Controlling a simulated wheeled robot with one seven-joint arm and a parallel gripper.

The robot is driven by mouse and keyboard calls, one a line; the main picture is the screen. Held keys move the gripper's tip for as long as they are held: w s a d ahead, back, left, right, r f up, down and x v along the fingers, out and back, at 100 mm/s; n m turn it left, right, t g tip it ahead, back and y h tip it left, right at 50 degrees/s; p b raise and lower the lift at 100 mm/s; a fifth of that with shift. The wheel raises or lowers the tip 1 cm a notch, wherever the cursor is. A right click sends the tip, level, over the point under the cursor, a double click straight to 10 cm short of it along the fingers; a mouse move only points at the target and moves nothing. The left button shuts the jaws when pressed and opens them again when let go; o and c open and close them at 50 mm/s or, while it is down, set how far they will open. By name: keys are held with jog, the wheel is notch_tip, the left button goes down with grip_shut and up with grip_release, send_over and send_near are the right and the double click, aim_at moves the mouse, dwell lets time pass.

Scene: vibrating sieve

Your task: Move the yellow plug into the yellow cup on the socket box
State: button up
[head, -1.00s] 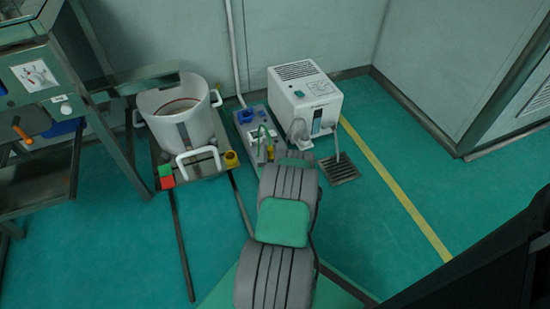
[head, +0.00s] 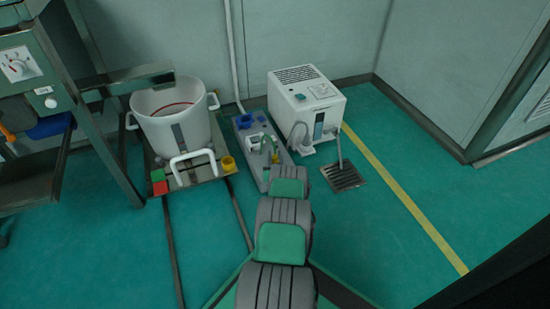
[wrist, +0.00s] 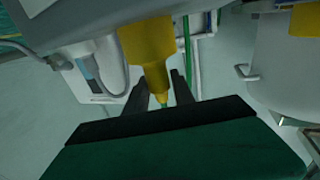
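The yellow plug (wrist: 158,72) is in the middle of the wrist view, its narrow end pointing at my gripper. A wider yellow part (wrist: 146,36) adjoins it against the grey box; I cannot tell whether this is the cup or the plug's own body. My gripper (wrist: 161,76) has its two dark fingers apart, one on each side of the plug's narrow end, with slim gaps showing. In the head view the socket box (head: 243,133) lies on the floor between pot and white unit. My arm hides its near end. A little yellow (head: 275,157) shows there.
A white pot (head: 175,122) stands on a low base at left, with a yellow cup-like part (head: 228,164) and red and green blocks at its corners. A white unit (head: 306,103) stands right, with a floor grate (head: 343,177) before it. Floor at right is clear.

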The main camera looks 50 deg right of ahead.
jog(key=o, duration=0.3)
